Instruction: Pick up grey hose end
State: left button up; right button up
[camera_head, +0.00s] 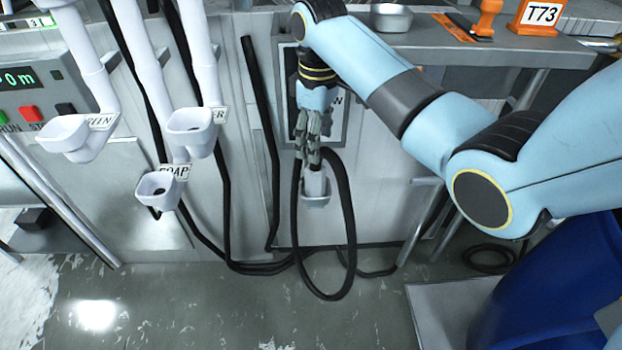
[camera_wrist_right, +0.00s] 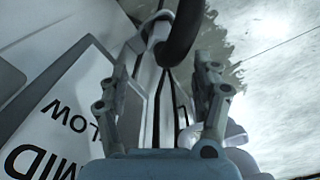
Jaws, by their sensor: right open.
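My right gripper (camera_head: 313,150) points down in front of the grey panel, with its fingers open. Just below its fingertips, a pale grey hose end (camera_head: 315,183) stands in a small grey holder cup (camera_head: 317,200). A black hose (camera_head: 349,225) loops up to the fingertips and hangs down in front of the panel. In the right wrist view the open fingers (camera_wrist_right: 166,62) stand on both sides, and the black hose (camera_wrist_right: 183,35) curves at the top between them. I cannot tell whether the fingers touch the hose end. My left gripper is not in view.
White pipes end in labelled cups (camera_head: 190,132) at the left, one marked SOAP (camera_head: 158,190). A metal bench (camera_head: 450,48) with an orange T73 sign (camera_head: 538,17) stands at the back right. A blue drum (camera_head: 545,285) is at the lower right. The floor (camera_head: 220,310) in front is clear.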

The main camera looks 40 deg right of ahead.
aim_at(315, 168)
notch_tip(315, 168, down, 4)
jog(key=shift+f+b, duration=0.2)
jog(key=shift+b, duration=0.15)
jog(key=f, duration=0.2)
jog(key=f+b, duration=0.1)
jog(key=f, duration=0.2)
jog(key=shift+a+f, duration=0.2)
jog(key=shift+f, duration=0.1)
jog(key=shift+c, duration=0.5)
grip_shut()
